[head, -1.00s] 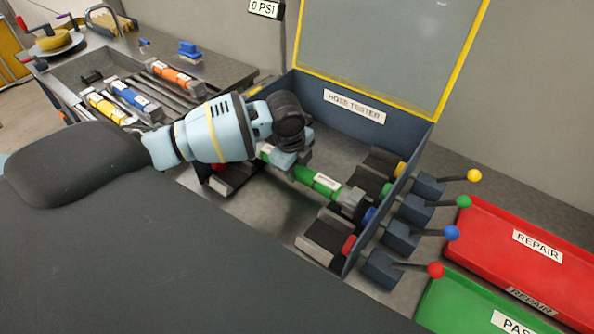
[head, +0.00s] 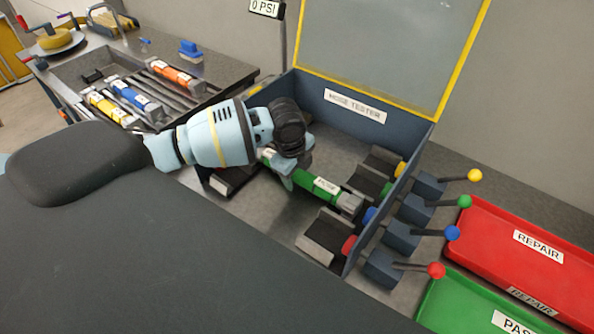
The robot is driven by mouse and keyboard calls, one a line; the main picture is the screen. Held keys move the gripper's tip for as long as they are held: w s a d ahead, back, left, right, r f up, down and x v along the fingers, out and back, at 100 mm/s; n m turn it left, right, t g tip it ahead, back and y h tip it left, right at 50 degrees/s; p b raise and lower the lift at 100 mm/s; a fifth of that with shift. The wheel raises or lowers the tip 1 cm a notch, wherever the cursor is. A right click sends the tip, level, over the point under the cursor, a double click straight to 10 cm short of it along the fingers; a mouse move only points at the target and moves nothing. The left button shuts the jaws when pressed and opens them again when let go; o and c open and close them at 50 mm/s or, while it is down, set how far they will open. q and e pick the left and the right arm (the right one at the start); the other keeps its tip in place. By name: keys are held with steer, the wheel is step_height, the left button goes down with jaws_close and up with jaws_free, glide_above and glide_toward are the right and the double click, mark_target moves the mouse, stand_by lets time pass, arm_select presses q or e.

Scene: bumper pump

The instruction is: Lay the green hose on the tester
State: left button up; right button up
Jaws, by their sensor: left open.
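The green hose (head: 318,186) has a white label and a grey end fitting. It lies slantwise inside the open hose tester (head: 392,128), its right end by the blue port (head: 369,215) and a black support block. I cannot tell whether it rests on the blocks. My left gripper (head: 286,172) is open at the hose's left part, with one pale finger beside the hose. My right gripper is not in view.
Levers with yellow, green, blue and red knobs (head: 436,270) stick out from the tester's right wall. A red repair tray (head: 480,240) and a green tray (head: 450,300) lie at right. A left-hand table holds a rack with orange (head: 172,72), blue and yellow hoses.

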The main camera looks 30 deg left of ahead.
arm_select(q)
step_height(320, 180, up, 12)
steer(key=s, duration=0.2)
steer(key=shift+s+p, duration=0.2)
steer(key=shift+p, duration=0.15)
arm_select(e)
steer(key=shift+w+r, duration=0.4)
arm_select(q)
steer(key=shift+a+f, duration=0.1)
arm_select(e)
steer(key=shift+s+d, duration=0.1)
